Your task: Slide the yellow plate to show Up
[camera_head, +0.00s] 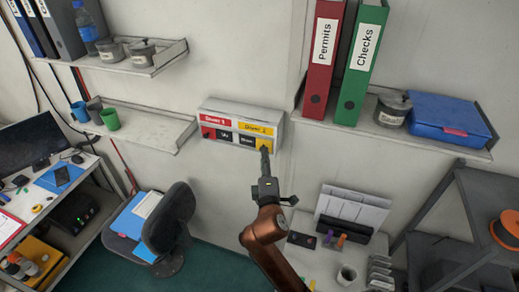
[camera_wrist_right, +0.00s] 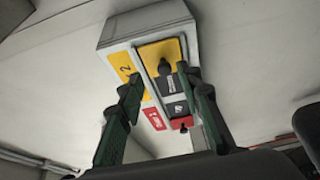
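The yellow plate (camera_head: 264,144) is at the right end of the lower row of a pale wall panel (camera_head: 243,107). The wrist view shows the yellow plate (camera_wrist_right: 153,52) with a black knob (camera_wrist_right: 163,68) on it. A black "Down" field (camera_head: 246,141) lies just left of the plate and is uncovered. A black "Up" field (camera_head: 225,136) lies left of that, beside a red plate (camera_head: 207,132). My right gripper (camera_head: 264,151) is at the yellow plate. In the wrist view its fingers (camera_wrist_right: 160,76) are apart, with the knob between the tips; contact is unclear. My left gripper is not in view.
A yellow "Diver 2" label (camera_head: 256,129) and red "Diver 1" label (camera_head: 215,120) sit above the plates. A shelf (camera_head: 440,142) with binders is at right, a shelf (camera_head: 160,128) with cups at left. A chair (camera_head: 168,220) stands below left.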

